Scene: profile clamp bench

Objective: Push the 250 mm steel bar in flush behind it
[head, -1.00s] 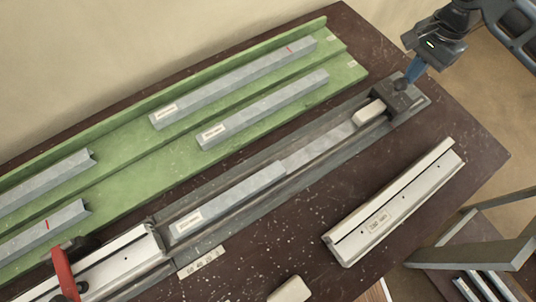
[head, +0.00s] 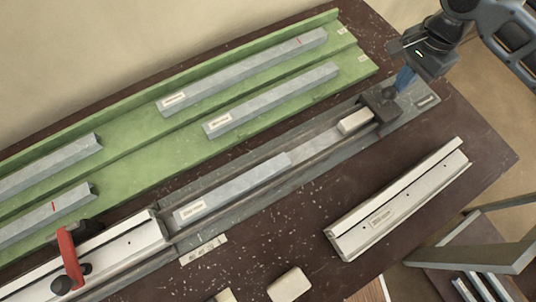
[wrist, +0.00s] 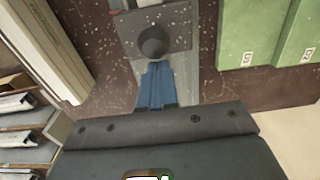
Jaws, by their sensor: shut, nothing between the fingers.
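A grey steel bar (head: 235,188) with a white label lies in the long channel (head: 300,172). Its left end is close to the clamped pale profile (head: 110,246); I cannot tell if they touch. To its right, beyond a pale flat stretch, is a dark sliding block (head: 379,103) with a cream pad (head: 355,120) facing the bar. A gap separates pad and bar. My gripper (head: 402,82), with blue fingers, is shut and empty at the block's knob. In the wrist view, my blue fingertips (wrist: 156,66) are right at the round dark knob (wrist: 152,42).
Several steel bars lie on the green rack (head: 145,150) behind the channel. A loose pale profile (head: 398,200) lies in front. A red clamp (head: 70,258) stands on the left profile. A cream block (head: 289,285) sits at the front edge.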

